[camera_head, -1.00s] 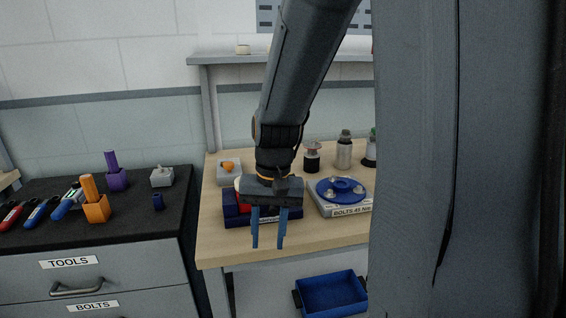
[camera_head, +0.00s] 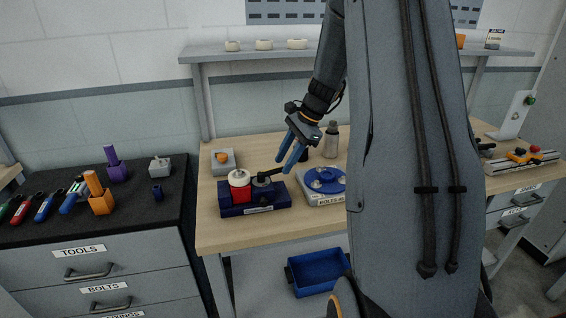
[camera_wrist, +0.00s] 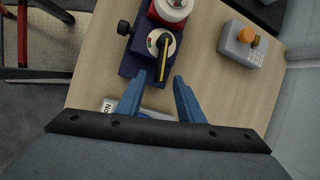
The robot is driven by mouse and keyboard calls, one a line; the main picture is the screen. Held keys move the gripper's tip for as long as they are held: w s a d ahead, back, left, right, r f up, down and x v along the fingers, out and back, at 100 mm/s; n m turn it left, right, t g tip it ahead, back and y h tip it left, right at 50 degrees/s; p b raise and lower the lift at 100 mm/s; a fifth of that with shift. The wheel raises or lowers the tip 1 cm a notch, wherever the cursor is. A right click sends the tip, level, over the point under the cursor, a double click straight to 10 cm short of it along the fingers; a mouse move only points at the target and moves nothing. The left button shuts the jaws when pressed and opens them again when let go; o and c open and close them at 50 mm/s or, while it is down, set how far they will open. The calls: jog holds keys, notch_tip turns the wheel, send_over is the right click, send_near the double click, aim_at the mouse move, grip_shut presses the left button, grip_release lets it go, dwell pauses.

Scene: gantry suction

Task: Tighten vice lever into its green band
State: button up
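The vice (camera_head: 235,211) is a dark blue block on the wooden bench, with a red, white-topped cylinder (camera_head: 240,192) at its left end. Its dark lever (camera_head: 268,177) points up and right in the head view. In the wrist view the lever (camera_wrist: 163,58) has a yellow stripe and sits on a round white dial (camera_wrist: 152,42) with small green and red marks. My gripper (camera_head: 284,160) is tilted, right of the vice. In the wrist view my gripper (camera_wrist: 160,76) is open, with the lever's end showing between its blue fingertips. I cannot tell whether they touch it.
A bolt plate with a blue disc (camera_head: 325,179) stands right of the vice. A grey box with an orange button (camera_head: 222,157) stands behind it, and a grey bottle (camera_head: 331,140) farther back. A blue bin (camera_head: 318,273) is below the bench. The bench front is clear.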

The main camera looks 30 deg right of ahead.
jog(key=shift+x, duration=1)
jog(key=shift+c, duration=0.3)
grip_shut()
